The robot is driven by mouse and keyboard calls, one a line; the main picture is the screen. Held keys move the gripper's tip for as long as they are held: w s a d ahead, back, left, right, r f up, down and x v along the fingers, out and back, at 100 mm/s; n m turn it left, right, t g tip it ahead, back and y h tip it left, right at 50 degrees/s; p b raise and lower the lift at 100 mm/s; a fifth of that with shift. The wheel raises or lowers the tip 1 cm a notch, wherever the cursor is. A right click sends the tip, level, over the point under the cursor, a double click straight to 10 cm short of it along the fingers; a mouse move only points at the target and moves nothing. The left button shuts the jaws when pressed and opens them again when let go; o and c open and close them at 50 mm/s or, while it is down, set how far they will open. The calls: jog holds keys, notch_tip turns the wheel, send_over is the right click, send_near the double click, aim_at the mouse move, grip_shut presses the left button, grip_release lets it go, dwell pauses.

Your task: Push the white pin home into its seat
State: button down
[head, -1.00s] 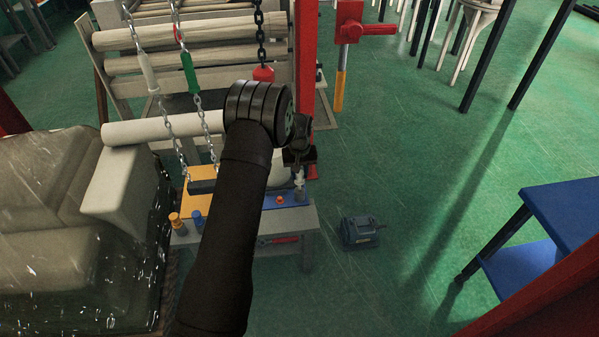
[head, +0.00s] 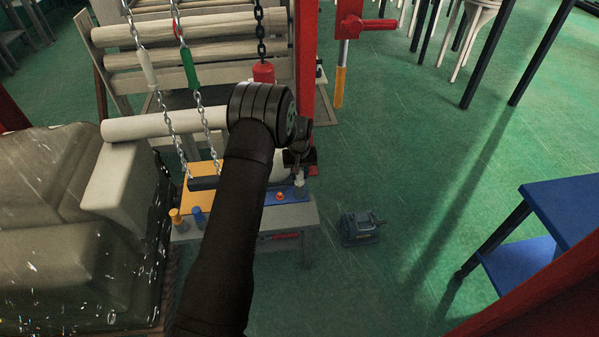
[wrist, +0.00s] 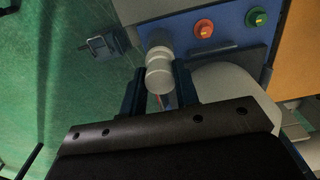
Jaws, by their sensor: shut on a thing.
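The white pin (wrist: 159,78) is between the two fingers of my gripper (wrist: 158,88) in the wrist view. Its rounded parts stick out past the fingertips toward the edge of the blue plate (wrist: 232,28). In the head view the pin (head: 299,182) shows as a small white piece just below my gripper (head: 299,162), at the right end of the blue plate (head: 270,197). My gripper is shut on the pin. The seat is hidden, and I cannot tell how deep the pin sits.
A red button (wrist: 204,28) and a green button (wrist: 256,17) are on the blue plate beside the pin. A pale rounded body (wrist: 225,85) lies close to the right finger. Chains (head: 168,125) hang at left. A blue-grey device (head: 360,227) stands on the open green floor.

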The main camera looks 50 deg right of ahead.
jog(key=shift+f, duration=1.15)
jog(key=c, duration=1)
grip_release()
notch_tip(320, 180, up, 18)
jog(key=shift+f, duration=0.25)
notch_tip(320, 180, down, 18)
jog(key=shift+r, duration=0.25)
